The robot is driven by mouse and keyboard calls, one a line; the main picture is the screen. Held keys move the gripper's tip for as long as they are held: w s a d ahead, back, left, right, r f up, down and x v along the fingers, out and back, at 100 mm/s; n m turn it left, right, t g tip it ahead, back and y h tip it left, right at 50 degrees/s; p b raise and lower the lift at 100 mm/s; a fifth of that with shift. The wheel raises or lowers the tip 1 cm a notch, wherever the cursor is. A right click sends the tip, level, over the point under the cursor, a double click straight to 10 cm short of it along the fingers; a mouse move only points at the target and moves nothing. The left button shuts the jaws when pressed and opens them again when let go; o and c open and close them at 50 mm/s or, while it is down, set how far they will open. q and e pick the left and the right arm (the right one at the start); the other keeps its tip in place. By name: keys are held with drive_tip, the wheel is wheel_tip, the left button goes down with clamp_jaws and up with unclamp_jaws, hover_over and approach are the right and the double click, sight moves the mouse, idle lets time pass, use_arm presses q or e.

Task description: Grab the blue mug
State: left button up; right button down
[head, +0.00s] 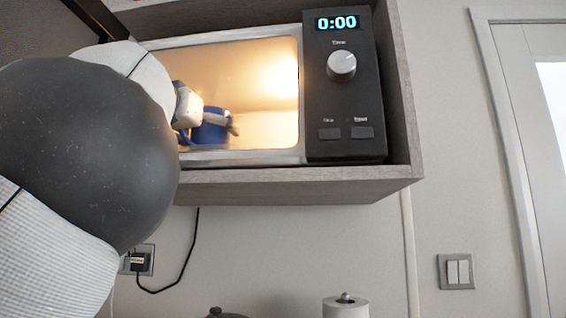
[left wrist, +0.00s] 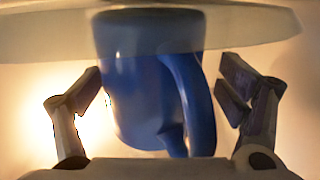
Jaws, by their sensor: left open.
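The blue mug (head: 208,134) is inside the lit microwave (head: 301,85), partly hidden by my left gripper (head: 206,118). In the left wrist view the mug (left wrist: 140,95) lies between the two spread fingers of the left gripper (left wrist: 163,92), with its handle (left wrist: 196,100) toward the right finger. The mug's base meets the glass turntable (left wrist: 40,35), which shows along the top of that view. Gaps show between the mug and both fingers. The left gripper is open. My right gripper is not in view.
The microwave sits in a wooden cabinet niche (head: 300,188), with its control panel (head: 345,100) right of the opening. Below are a paper roll (head: 346,307), a dark lid (head: 224,314) and a socket with a black cord (head: 186,262). My left arm covers the left side.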

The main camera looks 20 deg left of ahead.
use_arm(q)
drive_tip(key=shift+s+d, duration=0.1)
drive_tip(key=shift+d, duration=0.15)
drive_tip(key=shift+d+r, duration=0.1)
drive_tip(key=shift+d, duration=0.1)
drive_tip(key=shift+c, duration=0.9)
drive_tip(key=c, duration=1.7)
drive_tip(key=shift+o, duration=0.2)
drive_tip(key=shift+s+a+r, duration=0.1)
drive_tip(key=shift+s+r, duration=0.1)
drive_tip(key=shift+r, duration=0.3)
wheel_tip(320, 180, up, 6)
drive_tip(key=s+d, duration=0.2)
drive_tip(key=s, duration=0.7)
drive_tip(key=s+d, duration=0.1)
drive_tip(key=s, duration=0.9)
drive_tip(key=shift+s+d, duration=0.15)
drive_tip(key=shift+d, duration=0.25)
